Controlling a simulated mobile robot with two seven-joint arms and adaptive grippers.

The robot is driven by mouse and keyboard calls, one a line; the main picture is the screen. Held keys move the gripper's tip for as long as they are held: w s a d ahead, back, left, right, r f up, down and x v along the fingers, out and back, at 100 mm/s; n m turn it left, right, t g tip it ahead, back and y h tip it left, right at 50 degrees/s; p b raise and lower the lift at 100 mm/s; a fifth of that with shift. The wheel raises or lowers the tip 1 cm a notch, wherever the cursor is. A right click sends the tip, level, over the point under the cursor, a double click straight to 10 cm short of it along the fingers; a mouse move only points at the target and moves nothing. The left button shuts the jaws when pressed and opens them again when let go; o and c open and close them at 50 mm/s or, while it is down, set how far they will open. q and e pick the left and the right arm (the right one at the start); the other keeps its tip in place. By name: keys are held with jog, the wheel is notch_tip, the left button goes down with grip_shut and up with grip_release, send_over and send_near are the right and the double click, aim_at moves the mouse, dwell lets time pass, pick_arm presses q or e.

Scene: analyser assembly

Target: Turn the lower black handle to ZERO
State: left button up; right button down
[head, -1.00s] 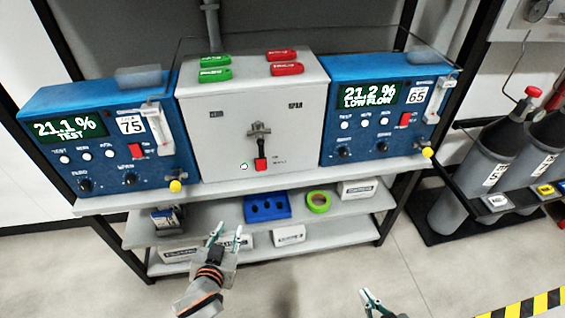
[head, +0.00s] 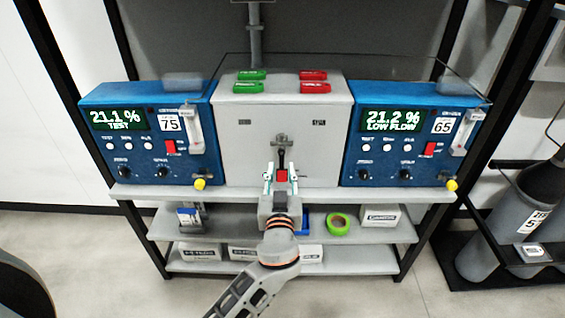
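The black handle (head: 281,157) hangs down below a metal valve fitting (head: 281,140) on the front of the grey box (head: 240,150). It appears to point straight down. A red block (head: 282,176) shows just below it. My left gripper (head: 281,170) is open, its two fingertips apart on either side of the handle's lower end in the picture. I cannot tell whether they touch it. Small dark labels sit at the upper left (head: 245,122) and upper right (head: 319,122) of the box front, too small to read surely. My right gripper is out of view.
Blue analysers flank the box, reading 21.1 % TEST (head: 150,125) and 21.2 % LOW FLOW (head: 395,120). Green (head: 250,81) and red (head: 313,81) tags lie on top. Lower shelves hold boxes and green tape (head: 339,223). Grey cylinders (head: 485,235) stand at right.

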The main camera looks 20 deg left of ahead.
aim_at(282, 161)
pick_arm(q)
jog(key=x, duration=0.2)
jog(key=shift+w+r, duration=0.1)
jog(key=shift+w, duration=0.2)
jog(key=shift+w+a+p, duration=0.25)
jog(key=shift+w+p, duration=0.05)
jog(key=shift+w, duration=0.3)
grip_shut()
